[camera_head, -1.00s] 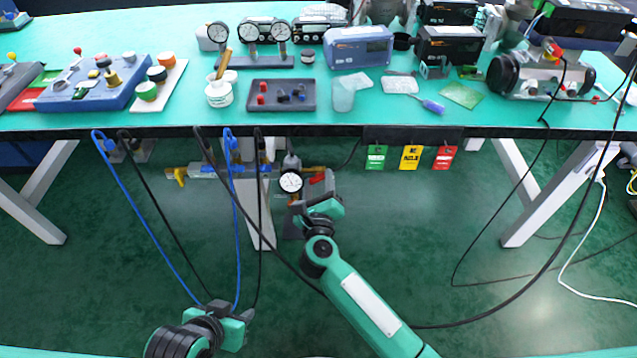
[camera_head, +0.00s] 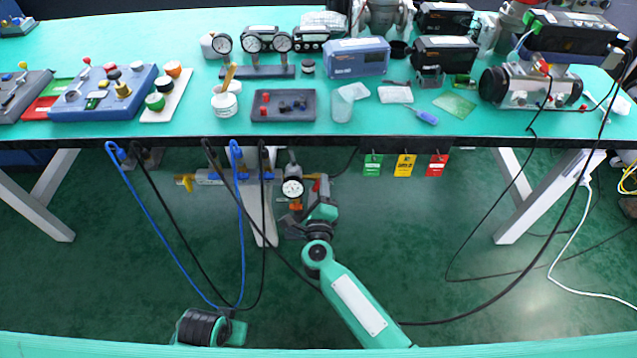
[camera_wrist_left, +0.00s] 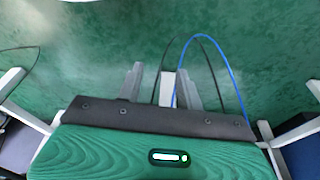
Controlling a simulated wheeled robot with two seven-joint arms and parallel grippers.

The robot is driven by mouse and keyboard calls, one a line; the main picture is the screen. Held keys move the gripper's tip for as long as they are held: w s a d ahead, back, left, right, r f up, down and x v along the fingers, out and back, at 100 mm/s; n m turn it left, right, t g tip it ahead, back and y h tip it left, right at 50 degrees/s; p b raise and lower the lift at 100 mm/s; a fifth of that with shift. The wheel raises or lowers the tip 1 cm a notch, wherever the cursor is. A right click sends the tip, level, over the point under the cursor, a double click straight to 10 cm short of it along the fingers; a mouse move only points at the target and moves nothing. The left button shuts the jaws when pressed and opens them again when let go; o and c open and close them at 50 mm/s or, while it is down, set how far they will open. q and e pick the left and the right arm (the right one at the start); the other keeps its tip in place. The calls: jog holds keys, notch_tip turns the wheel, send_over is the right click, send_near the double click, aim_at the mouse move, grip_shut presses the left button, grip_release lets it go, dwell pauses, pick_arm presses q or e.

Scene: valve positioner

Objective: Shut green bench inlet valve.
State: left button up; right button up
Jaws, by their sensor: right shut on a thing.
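The bench inlet valve is on the pipework under the green bench, beside a round white gauge (camera_head: 293,188). A red handle part (camera_head: 317,186) shows just right of the gauge. My right gripper (camera_head: 299,218) is at this valve, below the gauge, and is shut on the valve handle; its own body hides most of the grip. My left gripper (camera_head: 236,318) is low at the bottom of the head view, away from the valve. In the left wrist view its two grey fingers (camera_wrist_left: 158,88) stand apart with nothing between them but background.
A yellow handle (camera_head: 185,182) sits on the pipe further left. Green, yellow and red tags (camera_head: 404,165) hang from the bench edge (camera_head: 560,128). The floor right of my right arm is mostly open.

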jog(key=n+p, duration=0.4)
jog(key=n, duration=0.1)
pick_arm(q)
jog(key=s+a+f, duration=0.1)
jog(key=s+f, duration=0.2)
jog(key=f, duration=1)
jog(key=shift+s+a+f+g, duration=0.2)
jog(key=shift+s+f+g, duration=0.15)
jog(key=shift+f+g, duration=0.05)
pick_arm(e)
jog(key=shift+n, duration=0.3)
jog(key=o, duration=0.7)
pick_arm(q)
jog(key=shift+d+r, duration=0.15)
jog(key=shift+r, duration=0.45)
pick_arm(e)
jog(key=s, duration=1.4)
